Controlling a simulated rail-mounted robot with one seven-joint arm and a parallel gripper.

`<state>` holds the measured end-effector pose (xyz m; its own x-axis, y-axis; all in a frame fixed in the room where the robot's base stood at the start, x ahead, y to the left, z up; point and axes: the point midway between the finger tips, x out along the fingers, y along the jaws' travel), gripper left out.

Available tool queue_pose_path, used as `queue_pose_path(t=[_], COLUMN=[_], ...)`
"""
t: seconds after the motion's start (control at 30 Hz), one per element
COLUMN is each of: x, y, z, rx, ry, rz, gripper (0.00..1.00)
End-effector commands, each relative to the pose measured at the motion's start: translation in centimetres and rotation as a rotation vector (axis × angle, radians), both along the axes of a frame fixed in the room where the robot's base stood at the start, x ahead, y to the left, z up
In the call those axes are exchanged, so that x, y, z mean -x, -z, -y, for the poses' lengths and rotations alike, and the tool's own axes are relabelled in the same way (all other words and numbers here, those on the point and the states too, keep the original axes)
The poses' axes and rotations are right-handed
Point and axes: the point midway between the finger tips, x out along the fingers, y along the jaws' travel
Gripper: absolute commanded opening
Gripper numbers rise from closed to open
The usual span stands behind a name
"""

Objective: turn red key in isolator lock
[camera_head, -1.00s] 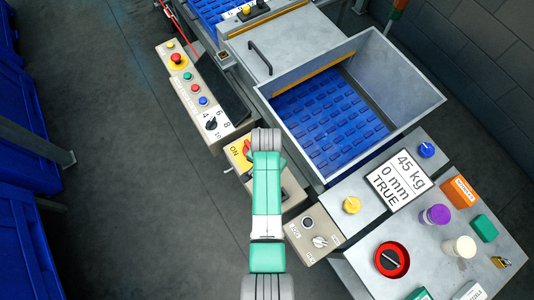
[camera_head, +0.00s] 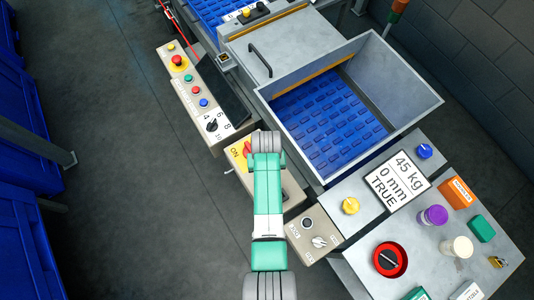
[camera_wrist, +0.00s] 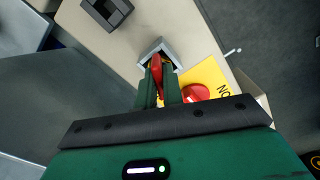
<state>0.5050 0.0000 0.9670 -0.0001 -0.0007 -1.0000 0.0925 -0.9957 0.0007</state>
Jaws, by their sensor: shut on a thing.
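In the wrist view my gripper (camera_wrist: 160,80) has its two dark green fingers closed on a red key (camera_wrist: 156,66). The key's tip end is at a grey square lock housing (camera_wrist: 143,52) on a beige panel; how deep it sits is hidden. Beside the fingers, to the right, a red isolator knob (camera_wrist: 196,92) sits on a yellow plate (camera_wrist: 208,74) with ON lettering. In the head view the yellow plate (camera_head: 234,153) shows with part of the red knob (camera_head: 247,147). My arm covers the gripper, key and lock there.
A control box with buttons and a black selector (camera_head: 212,125) stands up-left of the isolator. A small beige switch box (camera_head: 303,240) is at lower right. A steel hopper (camera_head: 410,85) with a blue belt and a table with a display sign (camera_head: 398,180) lie to the right.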

Motion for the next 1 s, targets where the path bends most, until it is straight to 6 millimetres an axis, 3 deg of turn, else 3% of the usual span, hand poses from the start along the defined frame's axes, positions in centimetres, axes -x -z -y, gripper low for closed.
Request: queue_pose_path(t=[0.13,0.37,0.6,0.87,1.0], x=[0.03,0.01,0.05,0.03,0.02], y=[-0.05,-0.02,-0.04,-0.04,-0.11], z=[0.04,0.02,0.02,0.03,0.03], rx=[-0.001,-0.001,0.0,0.0,0.0], ry=[-0.151,-0.17,-0.463,-0.501,-0.708], rz=[0.0,0.0,-0.001,0.0,-0.001], gripper=[0.0,0.0,0.0,0.0,0.0])
